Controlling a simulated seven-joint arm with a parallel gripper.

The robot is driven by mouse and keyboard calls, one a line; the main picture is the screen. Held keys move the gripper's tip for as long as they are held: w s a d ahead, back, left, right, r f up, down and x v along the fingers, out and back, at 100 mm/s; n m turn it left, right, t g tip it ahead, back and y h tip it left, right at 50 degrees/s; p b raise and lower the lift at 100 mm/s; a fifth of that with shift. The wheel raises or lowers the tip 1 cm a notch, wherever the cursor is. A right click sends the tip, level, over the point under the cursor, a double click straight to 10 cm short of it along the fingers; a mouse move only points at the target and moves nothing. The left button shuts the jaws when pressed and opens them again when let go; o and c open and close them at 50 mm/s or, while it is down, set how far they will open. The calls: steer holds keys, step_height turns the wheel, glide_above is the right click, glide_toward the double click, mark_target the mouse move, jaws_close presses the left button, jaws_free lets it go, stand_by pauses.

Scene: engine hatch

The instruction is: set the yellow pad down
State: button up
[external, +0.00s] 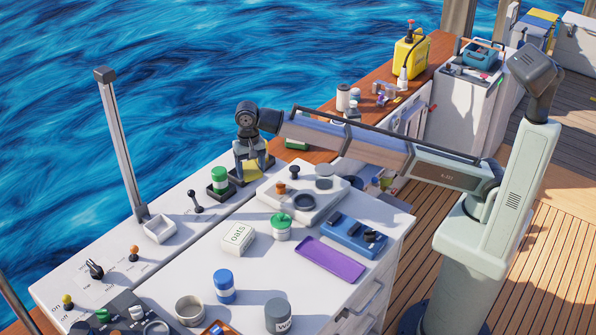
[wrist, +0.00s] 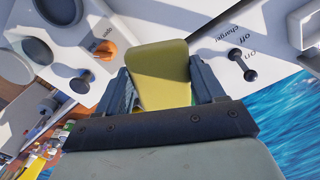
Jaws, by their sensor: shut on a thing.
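The yellow pad (wrist: 160,72) is held between the two fingers of my gripper (wrist: 160,90) in the wrist view. It is a flat, roughly rectangular piece. In the external view my gripper (external: 251,165) points down over the far part of the white counter, and the yellow pad (external: 257,168) shows partly behind and between the fingers. I cannot tell whether the pad touches anything beneath it.
A white raised panel (external: 322,203) with knobs lies close to the right of the gripper. A black lever (external: 196,200) stands to the left. A white oats box (external: 238,238), a green-lidded jar (external: 281,226) and a purple tray (external: 330,260) sit nearer. Water lies beyond the counter.

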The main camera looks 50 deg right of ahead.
steer(key=s+a+n, duration=0.3)
steer(key=s+a, duration=0.7)
steer(key=s, duration=0.3)
steer(key=n, duration=0.2)
glide_above(280, 277)
step_height(280, 277, down, 4)
steer(key=f, duration=0.1)
steer(key=shift+f, duration=5.1)
steer(key=o, duration=1)
steer(key=shift+f, duration=0.1)
steer(key=shift+o, duration=0.2)
step_height(280, 277, up, 12)
